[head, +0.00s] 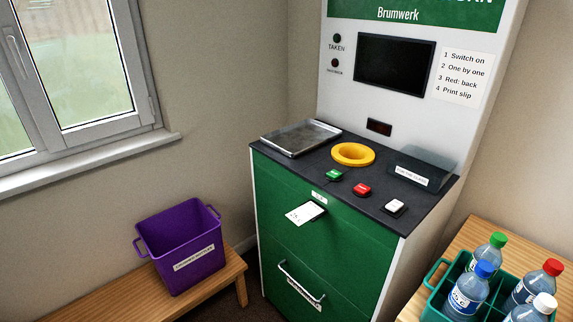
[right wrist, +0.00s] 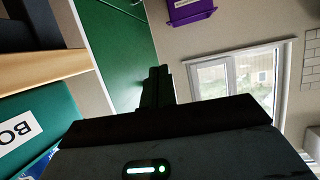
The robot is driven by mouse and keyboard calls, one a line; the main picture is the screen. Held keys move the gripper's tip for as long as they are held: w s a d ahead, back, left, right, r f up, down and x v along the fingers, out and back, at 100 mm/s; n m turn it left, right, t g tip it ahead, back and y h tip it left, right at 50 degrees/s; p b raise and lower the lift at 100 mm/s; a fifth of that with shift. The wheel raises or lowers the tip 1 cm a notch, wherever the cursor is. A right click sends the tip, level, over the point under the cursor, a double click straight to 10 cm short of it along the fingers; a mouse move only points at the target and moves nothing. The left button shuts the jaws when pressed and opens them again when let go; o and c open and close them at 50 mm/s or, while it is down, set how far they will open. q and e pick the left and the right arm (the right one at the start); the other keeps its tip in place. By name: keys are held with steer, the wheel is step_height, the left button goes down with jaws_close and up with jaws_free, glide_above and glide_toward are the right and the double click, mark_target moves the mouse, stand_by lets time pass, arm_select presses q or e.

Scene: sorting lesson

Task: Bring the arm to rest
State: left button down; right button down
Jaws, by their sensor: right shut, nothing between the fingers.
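My right gripper (right wrist: 158,88) shows in the right wrist view, shut with nothing between its fingers. It points into free space, with the green front of the return machine (right wrist: 118,50) beyond it. Neither of my grippers shows in the head view. There the return machine (head: 335,240) stands in the middle, and a white printed slip (head: 305,212) sticks out of its front. The counter holds a yellow ring (head: 353,154) around an opening, a green button (head: 334,174), a red button (head: 362,189), a white button (head: 395,206) and an empty metal tray (head: 300,138).
A purple crate (head: 181,250) stands on a wooden bench (head: 232,272) at the left. At the lower right, a green crate (head: 437,277) holding several capped bottles stands on a wooden table (head: 476,232). In the right wrist view, this crate (right wrist: 45,115) lies left of my gripper.

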steer(key=s+a+f+m+g+h, duration=0.2)
steer(key=s+f+m+h, duration=0.2)
steer(key=s+f, duration=0.7)
steer(key=shift+s+a+g+h, duration=0.2)
steer(key=shift+g+h, duration=0.1)
steer(key=shift+h, duration=0.4)
steer(key=shift+f, duration=0.1)
